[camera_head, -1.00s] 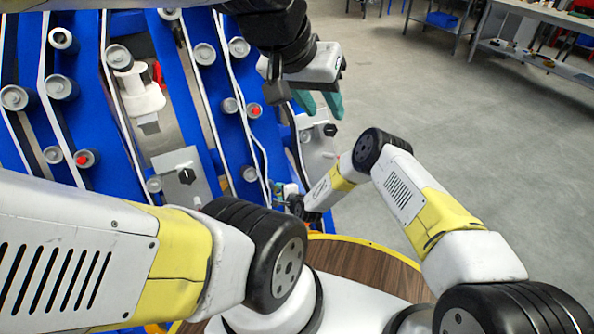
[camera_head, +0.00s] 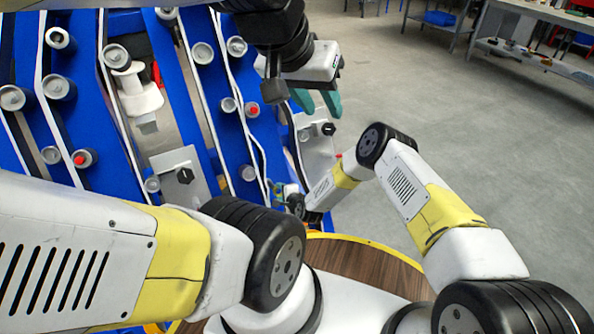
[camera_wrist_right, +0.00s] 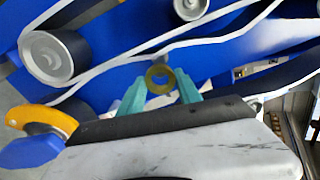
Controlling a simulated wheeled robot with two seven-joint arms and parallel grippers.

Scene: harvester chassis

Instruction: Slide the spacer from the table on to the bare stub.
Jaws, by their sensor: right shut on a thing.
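The spacer is a small brass-coloured ring (camera_wrist_right: 159,79), held between the teal fingertips of my right gripper (camera_wrist_right: 160,88) in the right wrist view. Its hole faces the camera, with blue panel behind. In the head view my right gripper (camera_head: 281,188) is small, low beside the blue machine, and the spacer cannot be made out. My left gripper (camera_head: 318,101) hangs at upper centre with its teal fingers apart and empty. Several grey stubs and rollers stick out of the blue panels, one of them a short grey stub (camera_wrist_right: 190,6) above the spacer. I cannot tell which stub is bare.
A large grey roller (camera_wrist_right: 52,57) stands left of my right gripper, and white rails run behind it. A plate with a black knob (camera_head: 185,175) sits on the machine. A round wooden table (camera_head: 365,265) lies below my arms.

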